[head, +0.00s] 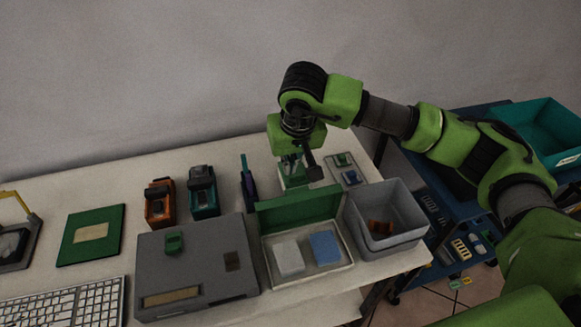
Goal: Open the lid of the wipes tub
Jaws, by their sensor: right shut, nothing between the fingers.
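My right gripper (309,166) is shut and empty, pointing down at the back of the table. Just below and left of its fingertips stands a small pale container with green on it (292,181), likely the wipes tub. The gripper covers its top, so I cannot tell whether its lid is open or whether the fingers touch it. A raised green lid in front hides its lower part. My left gripper is not in view.
An open white box (348,262) with a raised green lid (298,209) holds a white and a blue block. A grey bin (402,241) stands on its right, a grey case (205,250) on its left. Orange (159,201) and teal (203,191) devices stand further left.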

